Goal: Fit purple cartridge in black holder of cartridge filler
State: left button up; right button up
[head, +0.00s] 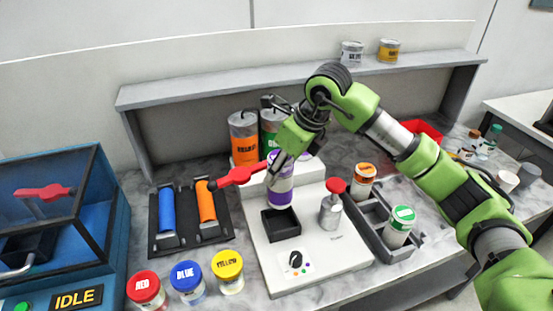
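The purple cartridge (280,193) is upright, with a purple body and a pale band. My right gripper (279,165) comes down from above and is closed around its upper part. The black holder (284,229) is a square open box on the white cartridge filler (325,252). The cartridge's lower end shows at the holder's back edge, seemingly above it; I cannot tell the exact gap. The holder's visible inside looks empty. My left gripper is not in view.
A red lever (238,175) reaches left beside the cartridge. A red-topped silver bottle (331,207) stands right of the holder. A black rack (154,232) holds blue (167,212) and orange (206,203) cartridges. Red, blue and yellow jars (228,272) line the front. A grey tray (372,232) lies right.

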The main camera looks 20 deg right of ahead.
aim_at(282, 191)
jog(key=shift+s+f+b, duration=0.3)
jog(key=shift+f+b, duration=0.1)
jog(key=shift+f, duration=0.2)
jog(key=shift+s+f+b, duration=0.3)
jog(key=shift+f+b, duration=0.1)
jog(key=shift+f, duration=0.15)
notch_tip(282, 191, down, 4)
jog(key=shift+w+r+b, duration=0.15)
jog(key=shift+r+b, duration=0.1)
jog(key=shift+b, duration=0.6)
jog(key=shift+f, duration=0.35)
jog(key=shift+f+b, duration=0.85)
jog(key=shift+b, duration=0.05)
jog(key=shift+f, duration=0.25)
pick_arm(q)
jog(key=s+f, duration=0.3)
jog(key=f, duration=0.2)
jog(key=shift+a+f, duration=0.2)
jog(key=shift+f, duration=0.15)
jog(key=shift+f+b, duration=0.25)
jog(key=shift+b, duration=0.2)
pick_arm(e)
jog(key=shift+f, duration=0.2)
